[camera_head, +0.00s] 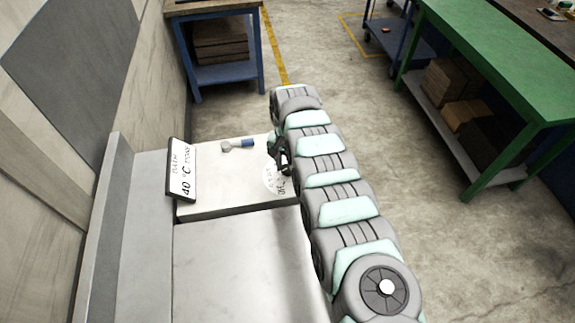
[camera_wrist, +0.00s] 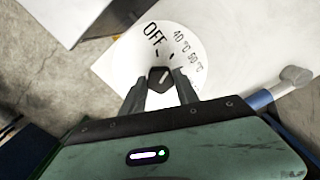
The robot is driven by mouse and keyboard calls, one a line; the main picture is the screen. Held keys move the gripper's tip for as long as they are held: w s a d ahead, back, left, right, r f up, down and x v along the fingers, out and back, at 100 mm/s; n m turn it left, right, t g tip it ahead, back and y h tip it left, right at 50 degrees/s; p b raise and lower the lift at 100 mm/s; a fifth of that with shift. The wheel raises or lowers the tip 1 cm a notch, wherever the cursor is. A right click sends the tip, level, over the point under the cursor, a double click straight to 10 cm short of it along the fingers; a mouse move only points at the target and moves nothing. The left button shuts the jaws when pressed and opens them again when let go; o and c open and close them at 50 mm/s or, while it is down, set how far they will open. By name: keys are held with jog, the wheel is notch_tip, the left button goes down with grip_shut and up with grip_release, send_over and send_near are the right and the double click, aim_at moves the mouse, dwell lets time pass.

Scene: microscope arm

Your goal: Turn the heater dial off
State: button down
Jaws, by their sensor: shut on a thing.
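The heater dial is a dark faceted knob (camera_wrist: 160,78) on a round white scale (camera_wrist: 142,62) marked OFF, 40 °C, 60 °C and a further mark partly hidden by a finger. A pale line on the knob slants up to the right, away from the OFF word; I cannot tell exactly which mark it points to. My gripper (camera_wrist: 161,88) is shut on the knob, one finger at each side. In the head view my gripper (camera_head: 281,160) is at the right edge of the white top, where the scale (camera_head: 271,180) shows partly and the knob is hidden.
A blue bench and a green bench stand farther off.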

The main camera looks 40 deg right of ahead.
aim_at(288, 169)
dwell(0.3)
jog(key=n+p, duration=0.1)
jog(key=n, duration=0.1)
jog(key=shift+r+n+p, duration=0.1)
jog(key=shift+n+p, duration=0.25)
jog(key=shift+n, duration=0.05)
jog(key=shift+n+p, duration=0.4)
jog(key=shift+n, duration=2.1)
jog(key=c, duration=0.9)
grip_release()
notch_tip(288, 169, up, 11)
jog(key=shift+f, duration=0.2)
